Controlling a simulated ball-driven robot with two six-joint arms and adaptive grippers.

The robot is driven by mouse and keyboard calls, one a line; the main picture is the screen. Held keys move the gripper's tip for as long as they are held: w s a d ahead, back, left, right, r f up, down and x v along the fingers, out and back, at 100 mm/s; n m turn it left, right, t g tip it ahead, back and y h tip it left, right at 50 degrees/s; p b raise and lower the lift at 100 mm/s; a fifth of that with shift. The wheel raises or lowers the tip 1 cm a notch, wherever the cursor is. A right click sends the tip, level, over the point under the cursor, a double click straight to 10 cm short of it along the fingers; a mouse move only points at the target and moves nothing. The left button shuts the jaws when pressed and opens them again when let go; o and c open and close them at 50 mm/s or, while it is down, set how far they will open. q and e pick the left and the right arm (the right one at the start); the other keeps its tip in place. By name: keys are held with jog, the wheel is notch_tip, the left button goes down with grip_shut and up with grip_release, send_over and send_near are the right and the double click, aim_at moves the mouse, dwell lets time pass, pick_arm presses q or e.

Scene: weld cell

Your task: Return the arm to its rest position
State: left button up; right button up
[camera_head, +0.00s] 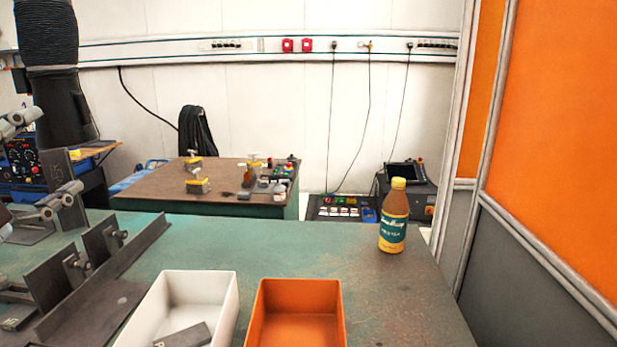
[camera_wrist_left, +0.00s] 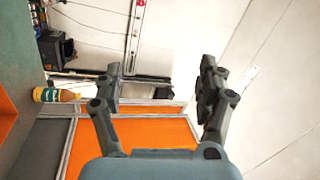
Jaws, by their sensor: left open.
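My left gripper (camera_wrist_left: 160,84) shows in the left wrist view, with its two dark grey fingers spread wide apart. It is open and nothing is between the fingers. Behind it are orange panels, a pale wall and, at the left, part of the green table (camera_wrist_left: 22,60). My right gripper is not in view.
On the green table (camera_head: 400,315) stand a white bin (camera_head: 228,310) holding a grey metal piece (camera_head: 185,337), an empty-looking orange bin (camera_head: 300,295) and an upright bottle (camera_head: 393,218). Upright metal plates (camera_head: 45,285) stand at the left. Orange panels (camera_head: 555,110) border the right.

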pick_arm(q)
jog(key=s+a+f+n+g+y, duration=0.2)
jog(key=s+f+n+g, duration=0.3)
jog(key=f, duration=0.3)
jog(key=s+a+f+n+g+y, duration=0.25)
jog(key=f+n+g, duration=0.25)
jog(key=f+n, duration=0.3)
jog(key=s+d+f+n+g+h, duration=0.1)
jog(key=s+d+f+g+h, duration=0.1)
jog(key=s+d+f+g, duration=0.4)
jog(key=s+d+f+n+g+h, duration=0.15)
jog(key=s+f, duration=0.25)
jog(key=s, duration=0.4)
notch_tip(320, 180, down, 32)
jog(key=s+a+b, duration=0.2)
jog(key=a+b, duration=0.1)
jog(key=b, duration=0.2)
jog(key=s+f+g+b, duration=0.2)
jog(key=s+f+b, duration=0.1)
jog(key=s+f, duration=1.5)
jog(key=shift+a+f+b, duration=0.3)
jog(key=shift+f, duration=0.3)
